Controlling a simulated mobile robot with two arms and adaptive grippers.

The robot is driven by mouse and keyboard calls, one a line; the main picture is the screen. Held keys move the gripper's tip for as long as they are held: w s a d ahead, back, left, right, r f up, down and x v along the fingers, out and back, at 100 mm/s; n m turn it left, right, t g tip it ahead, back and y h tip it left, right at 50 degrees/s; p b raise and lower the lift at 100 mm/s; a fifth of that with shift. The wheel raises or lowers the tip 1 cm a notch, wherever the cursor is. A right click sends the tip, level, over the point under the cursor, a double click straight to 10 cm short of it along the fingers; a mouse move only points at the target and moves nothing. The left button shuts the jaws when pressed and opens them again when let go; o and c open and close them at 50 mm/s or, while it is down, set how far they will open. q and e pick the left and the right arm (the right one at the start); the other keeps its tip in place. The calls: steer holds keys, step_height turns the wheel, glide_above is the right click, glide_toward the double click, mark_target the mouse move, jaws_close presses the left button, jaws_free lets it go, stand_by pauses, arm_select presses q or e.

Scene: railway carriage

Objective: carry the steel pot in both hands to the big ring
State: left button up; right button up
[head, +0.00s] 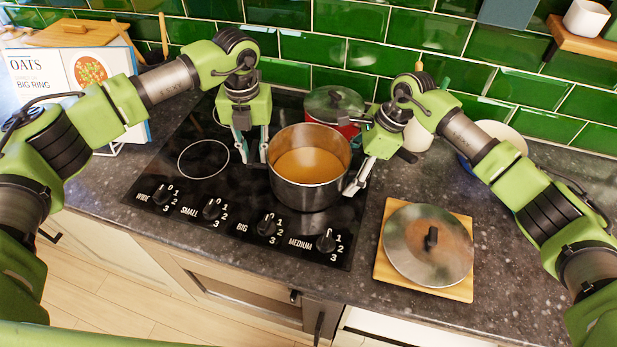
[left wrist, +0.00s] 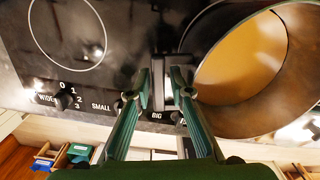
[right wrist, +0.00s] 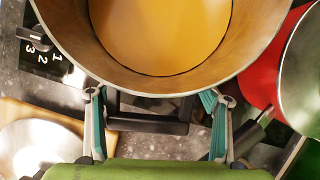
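The steel pot (head: 309,196), with orange-brown contents, stands upright on the right part of the black hob (head: 150,190). A thin ring (head: 203,158) shows on the bare glass to its left; another is partly hidden behind my left gripper. I cannot tell which ring is the big one. My left gripper (head: 252,160) points down at the pot's left side; its fingers are close together on the dark handle (left wrist: 163,92). My right gripper (right wrist: 155,98) is spread wide, one finger on each side of the right handle (right wrist: 148,117).
A red pot (head: 346,130) with a lid stands close behind the steel pot. Labelled knobs (head: 212,208) line the hob's front. A recipe stand (head: 85,75) is at left. The hob's left part is clear.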

arm_select(q)
steer(key=shift+o, duration=0.2)
steer(key=shift+s+d, duration=0.25)
steer(key=shift+d, duration=0.4)
arm_select(e)
steer(key=shift+a+r, duration=0.45)
steer(key=shift+a, duration=0.25)
arm_select(q)
steer(key=shift+o, duration=1)
step_height(320, 180, up, 7)
steer(key=shift+w+a, duration=0.25)
steer(key=shift+a, duration=0.05)
arm_select(e)
steer(key=shift+d, duration=0.1)
arm_select(q)
steer(key=shift+a+r, duration=0.25)
steer(key=shift+r, duration=0.2)
arm_select(e)
steer(key=shift+f, duration=0.15)
arm_select(q)
steer(key=shift+r, duration=0.1)
arm_select(e)
steer(key=shift+d, duration=0.2)
steer(key=shift+f, duration=0.1)
arm_select(q)
steer(key=shift+a, duration=0.1)
arm_select(e)
steer(key=o, duration=0.8)
steer(key=shift+d, duration=0.1)
